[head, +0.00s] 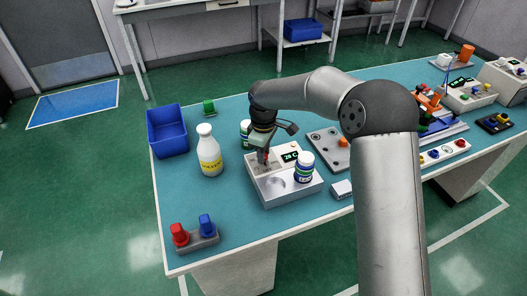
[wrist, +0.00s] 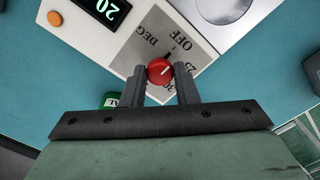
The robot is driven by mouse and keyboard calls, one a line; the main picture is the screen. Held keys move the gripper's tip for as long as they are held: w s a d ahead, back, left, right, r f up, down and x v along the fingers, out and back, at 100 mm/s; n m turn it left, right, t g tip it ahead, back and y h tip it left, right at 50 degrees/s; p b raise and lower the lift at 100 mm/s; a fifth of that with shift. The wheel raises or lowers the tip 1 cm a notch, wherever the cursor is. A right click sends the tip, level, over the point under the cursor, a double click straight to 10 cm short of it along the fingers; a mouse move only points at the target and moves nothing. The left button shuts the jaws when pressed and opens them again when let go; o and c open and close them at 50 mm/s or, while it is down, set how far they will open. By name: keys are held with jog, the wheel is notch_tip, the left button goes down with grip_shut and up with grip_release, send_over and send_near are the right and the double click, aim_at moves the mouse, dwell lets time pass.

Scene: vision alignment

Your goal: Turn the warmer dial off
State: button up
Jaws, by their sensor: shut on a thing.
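The warmer (head: 283,198) is a white box on the teal table, with a lit display and a grey dial plate. In the head view my gripper (head: 264,154) points down at the warmer's back left; the dial is mostly hidden there.
A white-and-blue jar (head: 305,167) stands at the warmer's right side. A white bottle with a yellow label (head: 209,155) and a blue bin (head: 168,131) stand left. A red and blue knob block (head: 197,239) sits at front left. A grey panel (head: 328,148) lies right.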

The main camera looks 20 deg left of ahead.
jog(key=shift+r, duration=0.1)
jog(key=o, duration=1)
notch_tip(320, 180, up, 17)
jog(key=shift+r+b, duration=0.2)
jog(key=shift+b, duration=0.15)
